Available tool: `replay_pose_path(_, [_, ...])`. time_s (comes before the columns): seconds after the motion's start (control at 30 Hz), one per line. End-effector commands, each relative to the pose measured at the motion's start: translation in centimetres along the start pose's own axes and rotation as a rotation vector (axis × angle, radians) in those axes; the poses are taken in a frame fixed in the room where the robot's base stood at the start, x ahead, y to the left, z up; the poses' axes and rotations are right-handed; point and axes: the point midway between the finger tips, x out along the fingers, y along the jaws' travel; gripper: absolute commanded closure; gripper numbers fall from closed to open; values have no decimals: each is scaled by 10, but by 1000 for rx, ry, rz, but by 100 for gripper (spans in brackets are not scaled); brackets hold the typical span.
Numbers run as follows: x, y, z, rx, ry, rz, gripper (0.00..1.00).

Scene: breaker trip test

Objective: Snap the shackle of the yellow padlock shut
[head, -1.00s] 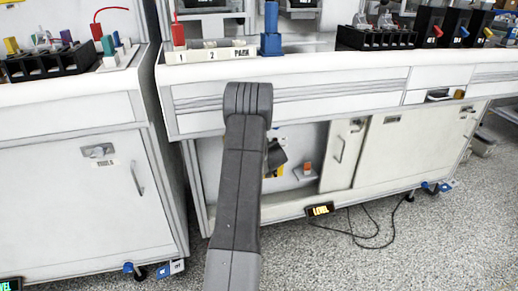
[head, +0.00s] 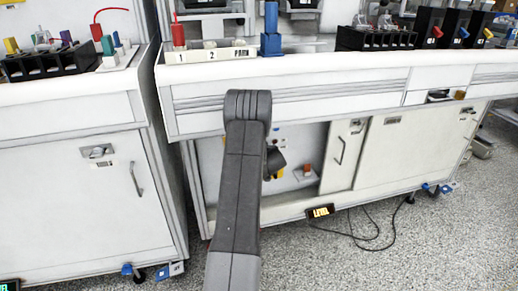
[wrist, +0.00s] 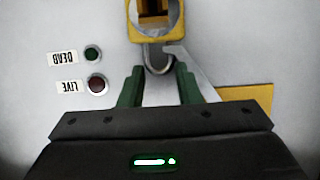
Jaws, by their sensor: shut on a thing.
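In the wrist view, my gripper (wrist: 159,80) has its green fingers closed on a grey metal part, which looks like the padlock's shackle (wrist: 158,60). A yellow body with a round opening, apparently the yellow padlock (wrist: 178,32), is just beyond the fingertips, cut off by the top edge. In the head view, my arm covers most of the gripper, in front of the bench's open recess.
In the wrist view, a green lamp (wrist: 92,53) marked DEAD and a dark red lamp (wrist: 97,84) marked LIVE sit left on the panel, labels upside down. A yellow plate (wrist: 245,98) lies right. In the head view, a cabinet door (head: 343,150) borders the recess.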

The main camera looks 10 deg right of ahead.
Motion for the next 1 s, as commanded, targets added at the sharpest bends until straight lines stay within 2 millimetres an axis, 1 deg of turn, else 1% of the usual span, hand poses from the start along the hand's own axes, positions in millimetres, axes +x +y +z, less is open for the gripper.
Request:
replay_pose_path(0.03, [2, 0, 5, 1, -2, 0, 100])
replay_pose_path(0.23, [2, 0, 5, 0, -4, 0, 100])
replay_pose_path(0.27, [2, 0, 5, 0, -4, 0, 68])
replay_pose_path(0.3, [2, 0, 5, 0, -4, 0, 60])
replay_pose_path(0.37, [2, 0, 5, 0, -4, 0, 48])
replay_pose_path(0.63, [1, 0, 4, 0, -2, 0, 47])
replay_pose_path(0.77, [-6, 0, 3, 0, -3, 1, 47])
replay_pose_path(0.87, [-20, 0, 1, 0, -3, 1, 47])
replay_pose_path(1.0, [-50, 0, 0, 1, -3, 2, 47])
